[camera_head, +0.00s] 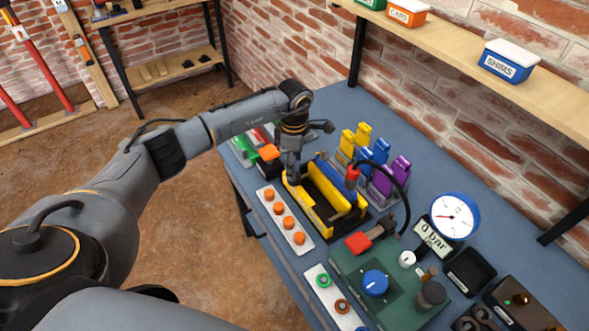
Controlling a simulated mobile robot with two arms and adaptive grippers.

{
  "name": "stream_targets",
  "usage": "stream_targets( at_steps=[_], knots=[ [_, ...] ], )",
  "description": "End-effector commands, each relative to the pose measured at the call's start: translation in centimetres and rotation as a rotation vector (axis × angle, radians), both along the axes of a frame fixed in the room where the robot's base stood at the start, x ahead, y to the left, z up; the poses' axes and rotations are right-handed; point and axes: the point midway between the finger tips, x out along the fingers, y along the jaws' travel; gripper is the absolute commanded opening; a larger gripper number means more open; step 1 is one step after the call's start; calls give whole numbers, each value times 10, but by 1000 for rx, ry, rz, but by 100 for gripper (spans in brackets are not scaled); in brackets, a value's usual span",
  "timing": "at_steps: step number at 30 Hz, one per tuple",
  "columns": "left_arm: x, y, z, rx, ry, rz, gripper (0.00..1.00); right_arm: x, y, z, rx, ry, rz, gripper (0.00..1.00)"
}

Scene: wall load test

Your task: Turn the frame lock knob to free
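My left gripper (292,172) points down at the back left end of a yellow and black frame (318,205) on the blue bench. Its fingers are small and partly merge with the frame, so I cannot tell whether they are open, shut or touching it. No knob readable as the frame lock shows; any knob under the gripper is hidden. A round blue knob (375,283) with a pale mark sits on a green plate (398,310), well to the right of the gripper and apart from it. My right gripper is not in view.
A white strip (284,219) with orange knobs lies in front of the frame. Yellow, blue and purple pieces (375,158) stand behind it. A black hose (404,190) and a pressure gauge (455,215) are to the right. A wooden shelf (460,50) overhangs the back.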

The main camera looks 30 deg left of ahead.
Motion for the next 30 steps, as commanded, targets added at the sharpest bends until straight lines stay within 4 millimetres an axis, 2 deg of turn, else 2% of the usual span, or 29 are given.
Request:
stream_targets(
  at_steps=[3,7,11,20,28,30],
  knots=[
    [-1,-1,-20,0,4,1,62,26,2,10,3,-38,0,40],
    [0,0,-36,0,1,2,62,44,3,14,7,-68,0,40],
    [0,0,-45,-1,1,1,62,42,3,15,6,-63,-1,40],
    [0,0,-47,-1,-1,0,62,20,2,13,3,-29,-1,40],
    [0,0,-47,-1,0,1,7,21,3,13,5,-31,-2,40],
    [0,0,-47,-1,0,1,7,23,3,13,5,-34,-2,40]
  ],
)
